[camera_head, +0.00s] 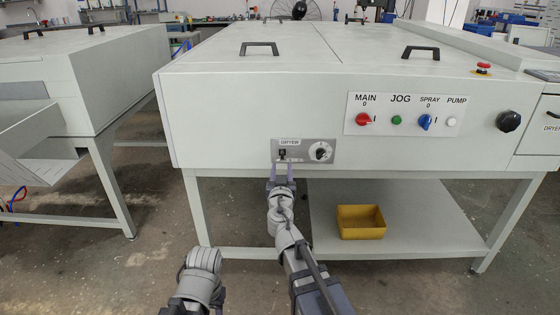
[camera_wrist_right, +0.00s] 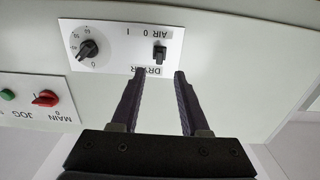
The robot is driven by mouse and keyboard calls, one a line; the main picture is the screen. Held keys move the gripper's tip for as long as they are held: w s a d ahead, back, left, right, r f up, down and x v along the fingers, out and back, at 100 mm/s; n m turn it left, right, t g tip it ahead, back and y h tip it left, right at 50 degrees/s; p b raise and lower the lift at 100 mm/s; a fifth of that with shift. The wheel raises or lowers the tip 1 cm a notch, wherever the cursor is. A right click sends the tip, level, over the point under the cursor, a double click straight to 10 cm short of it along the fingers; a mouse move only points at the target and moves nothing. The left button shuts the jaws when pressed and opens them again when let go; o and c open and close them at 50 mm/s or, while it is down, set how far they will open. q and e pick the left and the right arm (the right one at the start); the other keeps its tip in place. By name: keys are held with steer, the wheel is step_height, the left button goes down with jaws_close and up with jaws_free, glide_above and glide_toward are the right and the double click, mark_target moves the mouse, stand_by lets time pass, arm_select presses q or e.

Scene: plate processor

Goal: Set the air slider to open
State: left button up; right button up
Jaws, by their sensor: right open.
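The air slider (camera_head: 282,154) is a small black lever on the grey dryer panel (camera_head: 302,157), low on the front of the white machine. In the right wrist view the slider (camera_wrist_right: 160,53) shows upside down beside the AIR 0 I marking; I cannot tell its setting. My right gripper (camera_head: 281,167) is open and empty just below the slider. In the wrist view its two dark fingers (camera_wrist_right: 159,73) are spread, with the slider beyond the gap between their tips. The fingertips cover part of the DRYER label.
A round dial (camera_head: 320,151) sits right of the slider on the same panel. Above right is a panel with a red main switch (camera_head: 362,119) and blue spray switch (camera_head: 425,122). A yellow bin (camera_head: 361,222) stands on the lower shelf (camera_head: 420,205). Open floor lies in front.

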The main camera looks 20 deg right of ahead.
mark_target(282, 156)
steer(key=x, duration=0.7)
steer(key=shift+w+d+f, duration=0.1)
steer(key=shift+w+d, duration=0.05)
steer(key=shift+w, duration=0.15)
jaws_close()
steer(key=shift+s, duration=0.1)
stand_by(1.0)
